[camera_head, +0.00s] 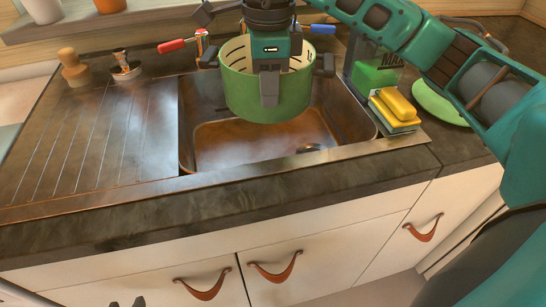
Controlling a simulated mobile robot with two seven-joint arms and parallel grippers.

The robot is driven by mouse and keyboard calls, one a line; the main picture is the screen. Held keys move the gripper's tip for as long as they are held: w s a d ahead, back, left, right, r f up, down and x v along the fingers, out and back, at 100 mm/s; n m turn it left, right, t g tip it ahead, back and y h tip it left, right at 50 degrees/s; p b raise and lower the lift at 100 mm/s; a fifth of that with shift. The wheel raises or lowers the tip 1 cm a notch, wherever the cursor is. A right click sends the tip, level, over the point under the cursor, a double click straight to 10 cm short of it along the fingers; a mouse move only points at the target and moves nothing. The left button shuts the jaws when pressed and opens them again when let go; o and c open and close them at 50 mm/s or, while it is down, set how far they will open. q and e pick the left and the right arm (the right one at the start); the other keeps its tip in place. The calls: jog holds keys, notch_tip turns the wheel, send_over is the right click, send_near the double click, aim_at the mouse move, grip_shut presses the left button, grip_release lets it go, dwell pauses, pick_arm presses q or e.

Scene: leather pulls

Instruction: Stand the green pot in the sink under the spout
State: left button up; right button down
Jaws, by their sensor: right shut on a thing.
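The green pot (240,94) is upright over the sink (198,140), its base seeming to hang above the basin floor; the exact gap is unclear. My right gripper (269,82) reaches down from above and is shut on the pot's near wall, with one finger outside it. The tap shows a red lever (172,46) at left and a blue lever (322,29) at right. Its spout is hidden behind my gripper and the pot. Small dark and teal tips at the bottom left edge may be my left gripper (126,302), too cut off to read.
A green bottle (374,77), a yellow sponge (397,105) and a green plate (437,102) stand right of the sink. A wooden stopper-like item (73,68) and a small cup (123,67) are at back left. The ribbed drainboard (95,145) is clear.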

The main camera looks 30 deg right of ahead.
pick_arm(q)
jog(key=shift+w+d+b, duration=0.45)
jog(key=shift+d+b, duration=0.05)
jog(key=shift+b, duration=0.25)
pick_arm(e)
notch_tip(320, 180, down, 17)
jog(key=shift+w+r+b, duration=0.1)
jog(key=shift+b, duration=0.2)
pick_arm(q)
jog(key=shift+s+f, duration=0.1)
jog(key=shift+f, duration=0.3)
pick_arm(e)
jog(key=c, duration=1.1)
grip_release()
pick_arm(q)
jog(key=shift+s+f, duration=0.1)
jog(key=shift+f, duration=0.15)
